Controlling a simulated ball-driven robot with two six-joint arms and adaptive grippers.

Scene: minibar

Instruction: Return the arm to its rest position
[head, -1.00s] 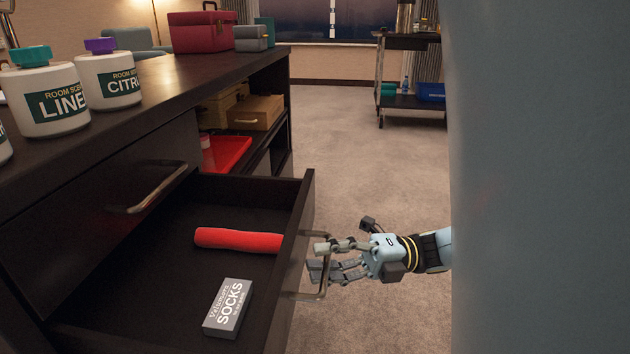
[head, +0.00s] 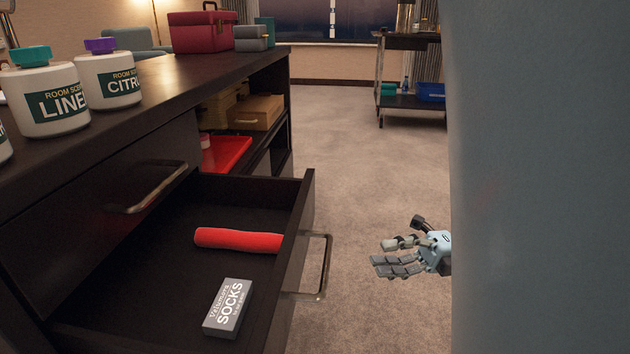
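My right gripper (head: 385,256) is open and empty, over the carpet to the right of the open drawer (head: 285,262). It is clear of the drawer's metal handle (head: 325,266), with a gap between them. The rest of the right arm is hidden behind a large pale blue-grey surface at the right. The drawer is pulled out and holds a red cylinder (head: 238,239) and a grey box labelled SOCKS (head: 228,308). My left gripper is not in view.
White jars, LINEN (head: 48,100) and CITRUS (head: 108,82), stand on the dark counter (head: 165,85). A red case (head: 203,33) sits at its far end. A red tray (head: 225,155) and yellow boxes (head: 256,112) are on shelves. A cart (head: 408,101) stands far back. Carpet between is clear.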

